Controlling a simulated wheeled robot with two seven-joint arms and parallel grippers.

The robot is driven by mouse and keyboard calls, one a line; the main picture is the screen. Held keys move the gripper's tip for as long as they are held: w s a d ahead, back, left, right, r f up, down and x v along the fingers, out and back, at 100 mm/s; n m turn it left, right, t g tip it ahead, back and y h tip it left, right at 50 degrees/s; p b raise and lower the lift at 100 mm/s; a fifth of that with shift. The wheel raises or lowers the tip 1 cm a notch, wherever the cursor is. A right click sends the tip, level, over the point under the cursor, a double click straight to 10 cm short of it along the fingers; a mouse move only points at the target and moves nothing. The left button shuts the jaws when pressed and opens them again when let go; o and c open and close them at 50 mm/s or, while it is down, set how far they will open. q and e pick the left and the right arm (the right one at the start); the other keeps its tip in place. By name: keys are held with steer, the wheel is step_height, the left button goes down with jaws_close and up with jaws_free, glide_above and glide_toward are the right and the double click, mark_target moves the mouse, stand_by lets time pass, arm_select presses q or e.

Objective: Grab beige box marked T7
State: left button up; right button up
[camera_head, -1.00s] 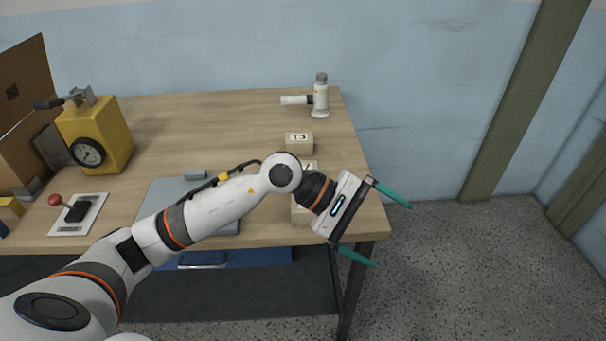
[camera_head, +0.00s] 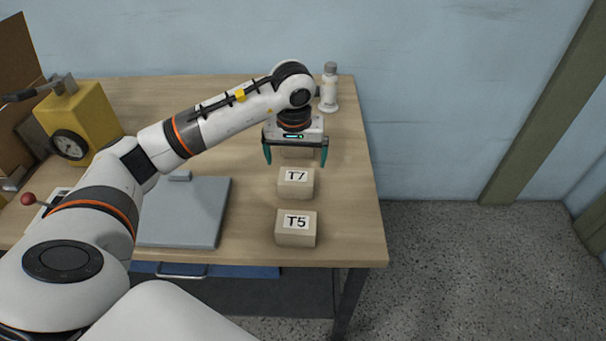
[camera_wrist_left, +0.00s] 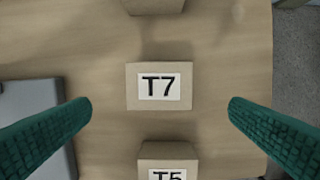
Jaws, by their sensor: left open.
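The beige box marked T7 (camera_head: 296,184) stands on the wooden table, in the middle of a row of beige boxes. It also shows in the left wrist view (camera_wrist_left: 159,86), centred between the two teal fingers and apart from both. My left gripper (camera_head: 296,160) is open and empty, pointing down, above and slightly behind the T7 box in the head view. My right gripper is not in view.
The box marked T5 (camera_head: 296,229) stands in front of T7. Another beige box (camera_head: 298,152) is behind it, partly hidden by my gripper. A grey plate (camera_head: 185,212) lies left. A white bottle (camera_head: 329,88) and yellow device (camera_head: 85,122) stand farther back. The table's right edge is near.

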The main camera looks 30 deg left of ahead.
mark_target(296, 176)
arm_select(q)
step_height(296, 176, down, 4)
steer(key=shift+a+r+p, duration=0.1)
steer(key=shift+a+p, duration=0.05)
steer(key=shift+p, duration=0.2)
steer(key=shift+w+f, duration=0.1)
steer(key=shift+f, duration=0.25)
steer(key=shift+w+f, duration=0.1)
steer(key=shift+f, duration=0.2)
steer(key=f, duration=0.1)
steer(key=f+p, duration=0.1)
steer(key=w+f, duration=0.1)
steer(key=f, duration=0.1)
steer(key=shift+a+f+p, duration=0.1)
steer(key=shift+a+p, duration=0.25)
steer(key=shift+w+f, duration=0.1)
steer(key=shift+f, duration=0.1)
steer(key=shift+c, duration=0.9)
steer(key=c, duration=0.9)
steer(key=shift+c, duration=0.3)
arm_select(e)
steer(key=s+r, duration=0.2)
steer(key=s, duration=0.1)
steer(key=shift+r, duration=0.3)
arm_select(q)
steer(key=shift+r, duration=0.1)
